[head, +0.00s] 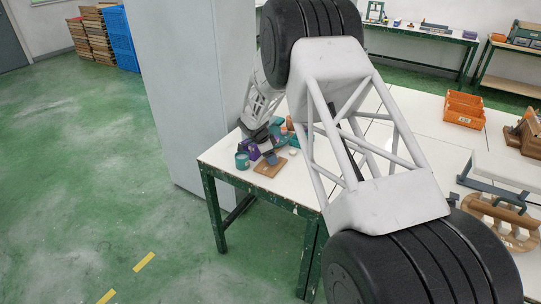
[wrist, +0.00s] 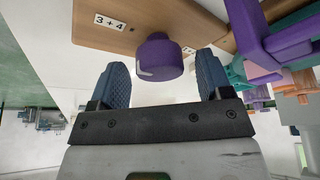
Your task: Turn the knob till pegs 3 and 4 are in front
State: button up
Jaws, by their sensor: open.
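A purple knob (wrist: 158,58) with a pale mark near its lower left edge projects from a wooden panel (wrist: 75,10) in the wrist view. A white label reading "3 + 4" (wrist: 110,22) is on the panel, left of the knob. My gripper (wrist: 161,63) is open, with one blue ribbed finger on each side of the knob's near end. Gaps show between the knob and both fingers. In the head view my gripper is small and partly hidden among the things at the table's far left corner. I cannot make out pegs 3 and 4.
Purple and teal parts (wrist: 262,45) stand close to the right finger in the wrist view. In the head view a teal cup (head: 242,161) and a brown board (head: 270,168) lie near the table edge. Orange bins (head: 463,108) stand farther right.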

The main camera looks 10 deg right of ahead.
jog(key=v, duration=0.8)
dwell(0.5)
jog(key=s+r+n+t+y, duration=0.15)
jog(key=s+r+n, duration=0.65)
jog(key=s+r, duration=1.55)
jog(key=s+a+n+t+y, duration=0.1)
jog(key=s+n, duration=0.9)
jog(key=s, duration=2.3)
jog(key=shift+s+a+r+y, duration=0.2)
jog(key=shift+a+r+y, duration=0.25)
jog(key=shift+y, duration=0.5)
